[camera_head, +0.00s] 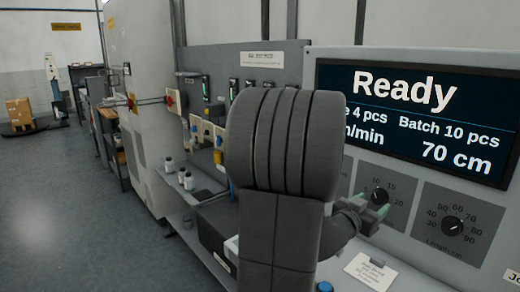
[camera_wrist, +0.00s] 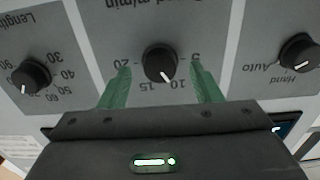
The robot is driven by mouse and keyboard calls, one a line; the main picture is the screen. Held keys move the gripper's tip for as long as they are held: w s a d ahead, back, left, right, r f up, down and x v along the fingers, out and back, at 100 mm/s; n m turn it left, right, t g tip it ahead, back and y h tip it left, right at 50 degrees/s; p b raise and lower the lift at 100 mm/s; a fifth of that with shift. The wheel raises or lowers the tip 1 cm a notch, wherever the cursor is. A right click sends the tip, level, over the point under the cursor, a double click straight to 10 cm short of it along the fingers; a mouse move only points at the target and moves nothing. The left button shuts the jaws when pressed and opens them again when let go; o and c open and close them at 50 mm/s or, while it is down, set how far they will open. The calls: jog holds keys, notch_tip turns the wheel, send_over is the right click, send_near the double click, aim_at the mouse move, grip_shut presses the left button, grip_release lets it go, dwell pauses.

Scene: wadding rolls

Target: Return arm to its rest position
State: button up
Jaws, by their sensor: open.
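My gripper (camera_head: 373,207) is at the front of the machine's control panel, at the middle knob (camera_head: 380,196) with the numbers around it. In the wrist view my gripper (camera_wrist: 160,82) has its two green fingers apart, one on each side of this black knob (camera_wrist: 160,64). I see a gap between each finger and the knob, and nothing is held. The knob's white mark points between 10 and 15. My grey arm fills the middle of the head view and hides part of the panel and shelf.
A length knob (camera_head: 452,225) is to the right, and a Hand/Auto knob (camera_wrist: 299,52) shows in the wrist view. The display (camera_head: 415,115) reads "Ready". White bottles (camera_head: 187,180) stand on a ledge at left. The floor (camera_head: 60,210) at left is open.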

jog(key=v, duration=0.5)
jog(key=shift+r, duration=0.1)
jog(key=shift+s, duration=0.1)
